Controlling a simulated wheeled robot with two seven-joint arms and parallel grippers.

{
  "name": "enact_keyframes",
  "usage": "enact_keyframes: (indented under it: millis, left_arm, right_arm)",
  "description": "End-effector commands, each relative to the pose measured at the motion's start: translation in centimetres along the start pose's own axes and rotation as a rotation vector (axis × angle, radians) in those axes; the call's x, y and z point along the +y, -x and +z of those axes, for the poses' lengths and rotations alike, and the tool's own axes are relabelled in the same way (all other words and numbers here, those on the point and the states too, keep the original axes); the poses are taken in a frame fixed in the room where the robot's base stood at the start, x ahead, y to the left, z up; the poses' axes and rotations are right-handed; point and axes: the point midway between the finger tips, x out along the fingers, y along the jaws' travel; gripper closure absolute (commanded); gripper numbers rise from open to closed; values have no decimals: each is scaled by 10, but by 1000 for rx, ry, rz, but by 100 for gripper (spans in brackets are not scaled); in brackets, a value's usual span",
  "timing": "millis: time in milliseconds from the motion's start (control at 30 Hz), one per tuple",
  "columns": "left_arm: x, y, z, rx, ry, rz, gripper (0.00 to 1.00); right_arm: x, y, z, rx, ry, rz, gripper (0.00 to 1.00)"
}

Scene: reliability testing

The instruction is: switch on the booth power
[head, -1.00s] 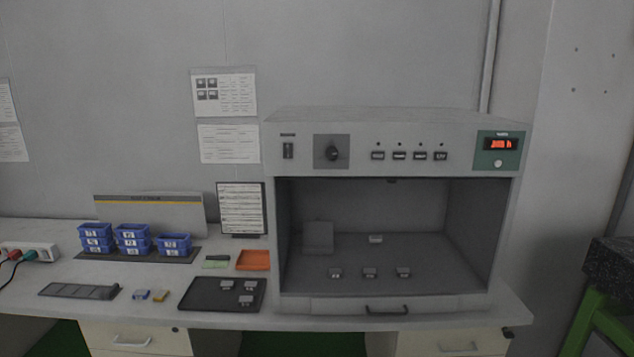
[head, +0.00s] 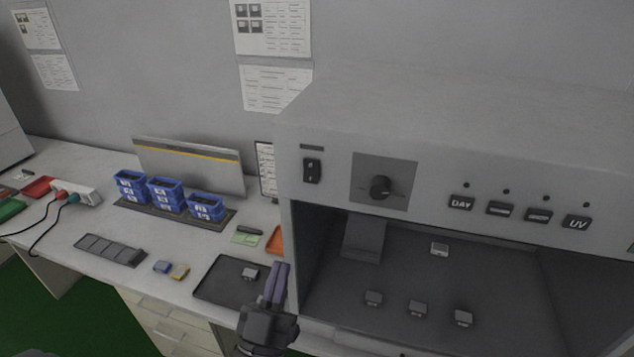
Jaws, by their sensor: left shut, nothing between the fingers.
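The grey booth (head: 345,107) fills the right half of the head view, its inside dark. On the left of its front panel is a black rocker switch (head: 312,170) under a small label. Right of it are a black rotary knob (head: 380,187) and several black buttons, with DAY (head: 461,203) and UV (head: 577,223) readable. My left gripper (head: 277,273) is shut and empty, in front of the booth's lower left edge and over the dark tray, below the switch and apart from it. My right gripper is not in view.
A dark tray (head: 217,281) with a small block lies left of the booth, partly hidden by my gripper. Blue bins (head: 166,193) and a power strip (head: 78,192) stand farther left. Several small blocks sit inside the booth. The space before the panel is clear.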

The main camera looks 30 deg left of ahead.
Motion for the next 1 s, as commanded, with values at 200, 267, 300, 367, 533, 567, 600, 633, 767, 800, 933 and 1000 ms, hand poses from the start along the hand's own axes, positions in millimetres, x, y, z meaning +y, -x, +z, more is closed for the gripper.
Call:
enact_keyframes:
  millis: [200, 267, 300, 367, 533, 567, 600, 633, 767, 800, 933, 1000]
  left_arm:
    - [0, -5, 0, 0, 0, 1, 100]
    - [0, -13, -1, 1, 0, 2, 100]
    - [0, -21, -2, 2, 1, 2, 100]
    - [0, -34, -2, 3, 0, 2, 100]
    - [1, -72, -2, 1, 0, 2, 100]
    - [0, -79, -2, 2, 0, 1, 100]
    - [0, -88, -2, 1, 0, 2, 100]
    - [0, -94, -2, 1, -1, 2, 100]
    - [1, -112, 12, -3, -1, 2, 100]
    - [0, -116, 16, -2, -1, 2, 100]
    - [1, -125, 26, -2, -1, 2, 100]
    - [1, -127, 29, -2, 0, 2, 100]
  right_arm:
    - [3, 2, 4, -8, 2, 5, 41]
    - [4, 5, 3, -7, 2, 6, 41]
    - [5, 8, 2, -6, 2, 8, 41]
    - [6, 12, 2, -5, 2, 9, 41]
    - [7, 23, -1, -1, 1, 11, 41]
    - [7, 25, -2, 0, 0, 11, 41]
    - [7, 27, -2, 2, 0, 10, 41]
    - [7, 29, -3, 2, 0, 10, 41]
    - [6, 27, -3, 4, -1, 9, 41]
    - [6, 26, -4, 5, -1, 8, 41]
    - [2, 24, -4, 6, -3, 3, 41]
    - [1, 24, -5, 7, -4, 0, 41]
